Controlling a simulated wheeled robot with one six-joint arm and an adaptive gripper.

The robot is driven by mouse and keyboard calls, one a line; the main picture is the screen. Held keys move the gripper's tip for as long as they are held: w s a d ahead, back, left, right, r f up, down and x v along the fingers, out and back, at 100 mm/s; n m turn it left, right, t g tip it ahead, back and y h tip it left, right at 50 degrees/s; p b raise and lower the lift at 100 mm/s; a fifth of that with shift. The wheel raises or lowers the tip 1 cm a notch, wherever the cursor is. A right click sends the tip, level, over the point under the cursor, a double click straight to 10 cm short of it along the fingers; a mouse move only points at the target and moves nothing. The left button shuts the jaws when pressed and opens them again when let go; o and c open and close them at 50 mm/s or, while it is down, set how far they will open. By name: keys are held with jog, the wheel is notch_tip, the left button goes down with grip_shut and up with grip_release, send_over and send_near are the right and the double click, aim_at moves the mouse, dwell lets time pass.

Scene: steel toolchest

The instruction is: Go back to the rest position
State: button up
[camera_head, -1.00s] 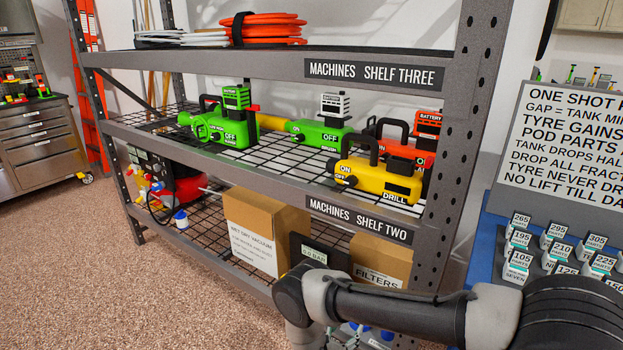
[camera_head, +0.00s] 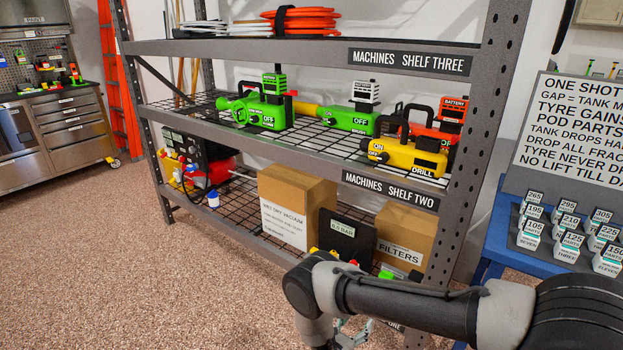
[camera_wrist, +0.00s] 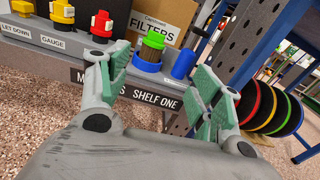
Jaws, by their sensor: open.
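My gripper (camera_wrist: 160,95) is open in the wrist view, its green-padded fingers spread apart with nothing between them. It faces the edge of a low shelf labelled Shelf One (camera_wrist: 157,102). A green and blue capped part (camera_wrist: 149,50) and a blue cylinder (camera_wrist: 184,64) stand on that shelf beyond the fingertips. In the head view my arm reaches in from the lower right, and its wrist bends down at the front of the rack. The fingers are mostly cut off by the lower edge there.
The steel rack (camera_head: 315,164) holds green tools, a yellow drill (camera_head: 408,157), a wet dry vacuum box (camera_head: 290,208) and a filters box (camera_head: 402,240). A blue bench (camera_head: 495,240) with labelled blocks stands at right. A steel toolchest (camera_head: 68,130) stands far left. The speckled floor at left is clear.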

jog(key=s+d+r+m+g+h, duration=0.35)
jog(key=s+d+g, duration=0.25)
jog(key=d, duration=0.3)
jog(key=s+d+r+m+g+y, duration=0.15)
jog(key=r+m+g, duration=0.35)
jog(key=r, duration=0.7)
jog(key=s+d+r+m+g+y, duration=0.15)
jog(key=r+m+g+y, duration=0.35)
jog(key=r, duration=0.8)
jog(key=s+d+r+m+g+y, duration=0.1)
jog(key=s+r+m+g, duration=0.15)
jog(key=r+m, duration=0.7)
jog(key=s+d+r+m+t+y, duration=0.2)
jog(key=s+d+r+t, duration=0.1)
jog(key=r, duration=0.5)
jog(key=s+d+r+m+t+y, duration=0.2)
jog(key=s+r, duration=0.3)
jog(key=r, duration=0.4)
jog(key=s+d+r+m+t+y, duration=0.2)
jog(key=s+d+r+t, duration=0.1)
jog(key=r, duration=0.6)
jog(key=shift+s+d+r+t+y, duration=0.3)
jog(key=shift+s+t+y, duration=0.1)
jog(key=shift+s, duration=0.25)
